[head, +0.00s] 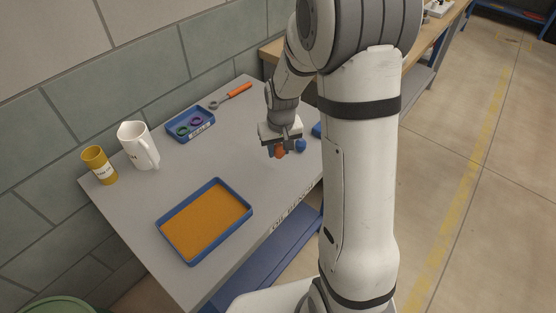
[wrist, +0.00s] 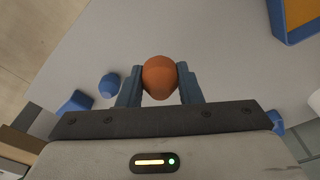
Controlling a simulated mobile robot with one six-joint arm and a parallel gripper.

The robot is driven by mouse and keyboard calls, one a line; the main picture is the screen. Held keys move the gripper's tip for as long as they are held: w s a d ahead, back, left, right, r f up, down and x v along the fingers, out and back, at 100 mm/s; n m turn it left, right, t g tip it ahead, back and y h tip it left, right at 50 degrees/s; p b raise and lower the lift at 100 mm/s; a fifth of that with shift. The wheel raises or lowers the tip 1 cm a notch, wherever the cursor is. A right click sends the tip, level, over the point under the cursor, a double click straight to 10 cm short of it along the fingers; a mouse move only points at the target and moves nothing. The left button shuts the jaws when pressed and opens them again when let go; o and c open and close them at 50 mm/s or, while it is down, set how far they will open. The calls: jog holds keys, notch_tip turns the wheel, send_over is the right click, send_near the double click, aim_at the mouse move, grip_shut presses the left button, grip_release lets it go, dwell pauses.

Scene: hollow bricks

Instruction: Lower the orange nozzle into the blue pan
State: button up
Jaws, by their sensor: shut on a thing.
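My gripper (head: 279,152) is shut on the orange nozzle (wrist: 159,77), a rounded piece held between the two fingers. The nozzle also shows below the fingers in the head view (head: 279,154). It is over the right part of the grey table; its exact height is hard to tell. A blue-rimmed pan (head: 247,192) with an orange-yellow floor lies at the table's front, lower left of my gripper and apart from it. Its floor looks empty. A corner of the pan shows at the top right of the wrist view (wrist: 286,25).
A small blue tray (head: 175,135) holds purple and green rings. A white mug (head: 137,147), a yellow can (head: 99,165) and an orange-handled tool (head: 234,92) stand or lie along the wall side. A blue rounded piece (head: 300,146) is right beside my gripper. Table between gripper and pan is clear.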

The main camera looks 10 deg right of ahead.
notch_tip(320, 180, up, 3)
jog(key=s+a, duration=0.1)
jog(key=a, duration=0.2)
jog(key=b, duration=0.5)
send_over(206, 221)
jog(key=shift+s+f, duration=0.2)
jog(key=shift+f, duration=0.9)
jog(key=shift+f, duration=0.15)
jog(key=shift+f+b, duration=1.2)
jog(key=shift+f, duration=0.25)
jog(key=shift+f+b, duration=2.05)
jog(key=shift+f, duration=0.45)
